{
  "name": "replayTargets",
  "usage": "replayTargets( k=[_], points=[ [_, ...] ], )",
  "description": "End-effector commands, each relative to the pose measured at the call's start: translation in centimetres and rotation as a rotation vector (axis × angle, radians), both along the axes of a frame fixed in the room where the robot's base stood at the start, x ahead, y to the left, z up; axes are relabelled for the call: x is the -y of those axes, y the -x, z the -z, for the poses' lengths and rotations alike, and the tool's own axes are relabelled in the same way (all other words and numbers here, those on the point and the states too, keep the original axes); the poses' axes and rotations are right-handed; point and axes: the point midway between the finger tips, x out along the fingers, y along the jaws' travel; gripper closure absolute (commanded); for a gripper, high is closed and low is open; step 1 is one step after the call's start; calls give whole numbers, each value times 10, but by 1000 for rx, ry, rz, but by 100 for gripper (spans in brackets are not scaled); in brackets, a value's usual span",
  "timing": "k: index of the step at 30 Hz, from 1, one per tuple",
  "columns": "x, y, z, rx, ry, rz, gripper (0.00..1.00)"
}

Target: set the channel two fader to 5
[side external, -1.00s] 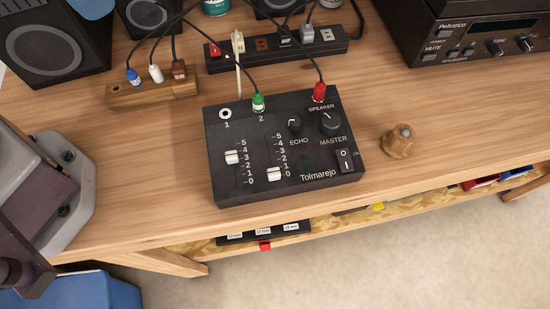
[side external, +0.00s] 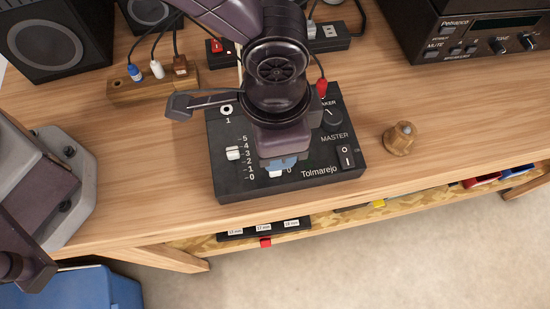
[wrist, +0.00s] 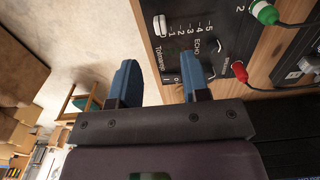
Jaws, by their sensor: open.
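The black mixer (side external: 225,181) lies on the wooden desk. The white channel two fader knob (side external: 275,173) is at the low end of its slot, by 0. In the wrist view this knob (wrist: 159,25) shows beyond my fingertips, at the low end of the 1–5 scale. My gripper (side external: 284,163) is above the lower middle of the mixer, close to the knob, and hides much of the channel two scale. In the wrist view my blue fingers (wrist: 158,65) are apart with nothing between them. I cannot tell whether a finger touches the knob.
The channel one fader (side external: 232,153) is beside it, near 3. A red plug (side external: 321,88), the master knob (side external: 332,118) and the power switch (side external: 346,156) are to the right. A wooden bell-shaped object (side external: 400,138) stands on clear desk further right.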

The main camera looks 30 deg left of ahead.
Motion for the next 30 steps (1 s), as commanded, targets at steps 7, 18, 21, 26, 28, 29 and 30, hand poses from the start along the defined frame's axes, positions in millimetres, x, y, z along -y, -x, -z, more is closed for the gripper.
replayTargets(
  k=[7, 18, 21, 26, 28, 29, 30],
  points=[
    [-1, 0, 53, -1, -3, -1, 57],
    [0, 0, 83, 1, 1, -1, 57],
    [0, 0, 83, 1, 1, -1, 57],
    [0, 0, 83, 1, 0, -1, 64],
    [0, 0, 83, 1, 0, -1, 80],
    [0, 0, 83, 1, 0, -1, 87],
    [0, 0, 83, 1, 0, -1, 96]
  ],
)
